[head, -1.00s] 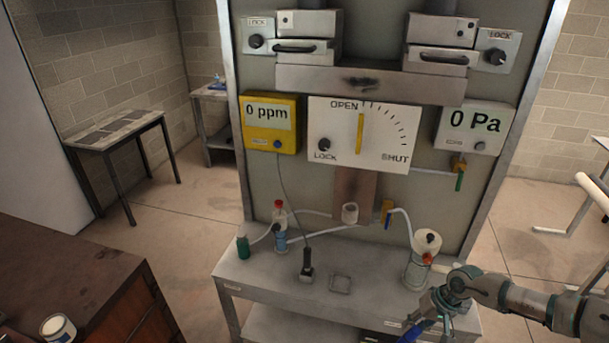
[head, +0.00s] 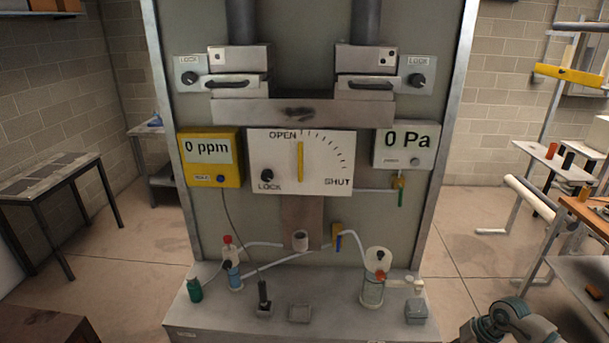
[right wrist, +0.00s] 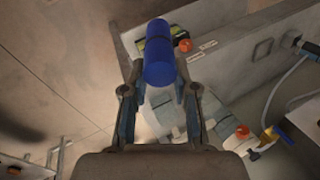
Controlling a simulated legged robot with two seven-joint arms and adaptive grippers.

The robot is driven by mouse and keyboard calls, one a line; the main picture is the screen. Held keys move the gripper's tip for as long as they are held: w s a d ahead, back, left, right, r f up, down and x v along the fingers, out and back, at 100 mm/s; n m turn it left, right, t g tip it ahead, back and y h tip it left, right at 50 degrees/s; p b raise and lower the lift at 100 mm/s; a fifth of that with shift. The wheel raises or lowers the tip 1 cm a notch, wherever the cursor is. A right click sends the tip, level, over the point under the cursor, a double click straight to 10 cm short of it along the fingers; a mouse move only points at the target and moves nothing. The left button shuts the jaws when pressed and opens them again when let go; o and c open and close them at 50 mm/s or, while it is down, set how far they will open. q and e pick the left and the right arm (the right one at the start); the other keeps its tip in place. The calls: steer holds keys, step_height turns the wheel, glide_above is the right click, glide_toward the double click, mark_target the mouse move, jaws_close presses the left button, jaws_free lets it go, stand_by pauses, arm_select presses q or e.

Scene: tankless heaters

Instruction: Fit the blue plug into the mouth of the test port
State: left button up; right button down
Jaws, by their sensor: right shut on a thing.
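The blue plug (right wrist: 158,55) is a plain blue cylinder, held between the fingertips of my right gripper (right wrist: 161,84) in the right wrist view. It sticks out past the fingertips, clear of the bench. A short white open-ended tube (head: 300,240) stands out at the foot of the brown strip under the dial panel. It looks like the test port, and its mouth looks empty. My left gripper is not in view.
The metal bench (head: 240,318) carries a green bottle (head: 195,290), a clear jar (head: 373,290) with a red fitting, a black handled tool (head: 264,300) and a grey block (head: 416,311). White hoses run beside the tube. A rack (head: 560,160) stands at right.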

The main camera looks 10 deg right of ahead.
steer(key=shift+s+f, duration=0.2)
steer(key=shift+f, duration=0.3)
steer(key=shift+s+f, duration=0.2)
steer(key=shift+f, duration=0.25)
steer(key=shift+a+f, duration=0.1)
steer(key=shift+a, duration=0.05)
steer(key=shift+a, duration=0.25)
steer(key=shift+f, duration=0.1)
steer(key=shift+a+f, duration=0.1)
